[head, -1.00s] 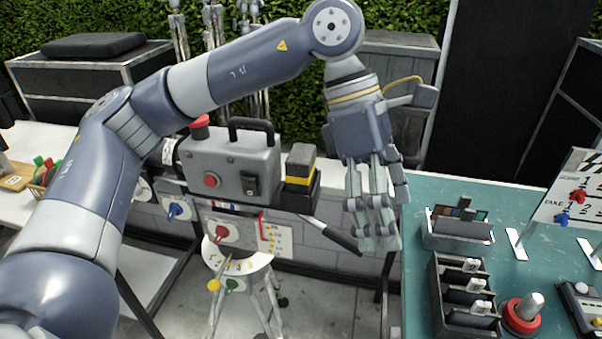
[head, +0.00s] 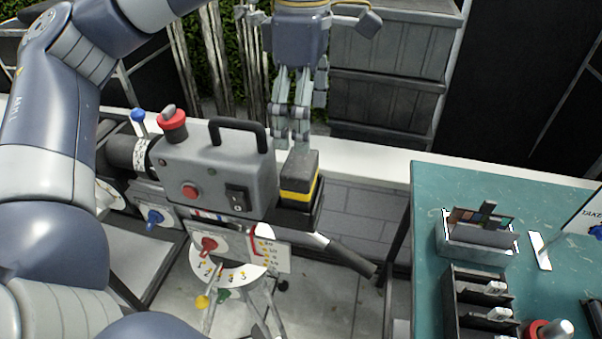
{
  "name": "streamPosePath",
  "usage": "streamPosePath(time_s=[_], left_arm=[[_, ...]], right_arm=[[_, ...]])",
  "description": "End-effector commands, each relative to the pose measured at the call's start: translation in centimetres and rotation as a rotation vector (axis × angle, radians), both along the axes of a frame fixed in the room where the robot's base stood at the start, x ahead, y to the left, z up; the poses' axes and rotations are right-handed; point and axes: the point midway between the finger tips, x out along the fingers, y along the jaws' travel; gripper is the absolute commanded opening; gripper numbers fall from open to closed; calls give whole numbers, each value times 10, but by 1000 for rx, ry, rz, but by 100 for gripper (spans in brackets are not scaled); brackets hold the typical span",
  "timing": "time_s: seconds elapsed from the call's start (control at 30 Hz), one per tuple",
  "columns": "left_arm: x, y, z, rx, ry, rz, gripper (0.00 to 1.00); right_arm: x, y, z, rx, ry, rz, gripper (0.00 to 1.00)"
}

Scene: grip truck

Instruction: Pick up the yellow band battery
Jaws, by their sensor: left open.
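The yellow band battery (head: 298,172), a dark block with a yellow stripe, stands upright on a black holder (head: 303,215) at the right end of a grey machine (head: 212,180). My left gripper (head: 291,138) points down, its fingertips just above and behind the battery's top in the picture. It is open and holds nothing. Whether a fingertip touches the battery is hard to tell. My right gripper is out of view.
The machine's black handle (head: 238,136) and red knob (head: 172,124) rise left of the battery. A teal table (head: 432,205) with a palette box (head: 478,238) and a black organizer (head: 458,305) stands at right. Grey crates (head: 390,75) are stacked behind.

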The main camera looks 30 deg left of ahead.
Motion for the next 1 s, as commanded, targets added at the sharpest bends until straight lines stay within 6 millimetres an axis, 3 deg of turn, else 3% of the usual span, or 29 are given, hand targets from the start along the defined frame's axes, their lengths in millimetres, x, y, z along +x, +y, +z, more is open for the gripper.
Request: streamPosePath(time_s=[0.1, 0.3, 0.47, 0.7, 1.0], left_arm=[[-1, 1, -18, 1, 4, 0, 88], [-1, 0, -35, -1, 2, -1, 88], [-4, 1, -49, 0, 4, 0, 88], [-4, 2, -81, -1, 3, 1, 88], [-4, 1, -86, -2, 0, 0, 86]], right_arm=[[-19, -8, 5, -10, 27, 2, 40], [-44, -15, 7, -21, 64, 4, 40], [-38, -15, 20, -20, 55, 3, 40], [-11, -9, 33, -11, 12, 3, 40], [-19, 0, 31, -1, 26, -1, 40]])
